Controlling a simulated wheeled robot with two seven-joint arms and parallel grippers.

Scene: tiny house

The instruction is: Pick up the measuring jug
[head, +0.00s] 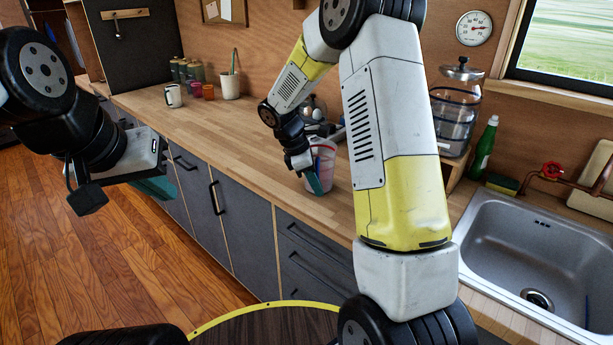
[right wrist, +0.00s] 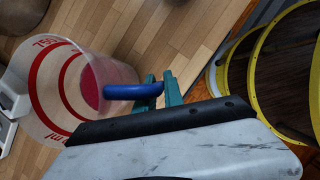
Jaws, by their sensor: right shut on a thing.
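The measuring jug (head: 326,158) is clear with red markings, on or just above the wooden counter; I cannot tell if it touches. It also shows in the right wrist view (right wrist: 45,100), with red rings, numbers and a blue handle (right wrist: 133,91). My right gripper (head: 314,182) is at the jug's near side. In the right wrist view its teal fingers (right wrist: 168,90) are shut on the blue handle. A pink patch shows at one end of the jug. My left gripper (head: 155,188) hangs at the left, away from the counter; its finger gap is hidden.
A white mug (head: 173,96), small coloured cups (head: 202,91) and a white pot (head: 230,87) stand at the back left. A glass dispenser (head: 455,110), green bottle (head: 484,148) and sink (head: 535,250) are at right. The counter left of the jug is clear.

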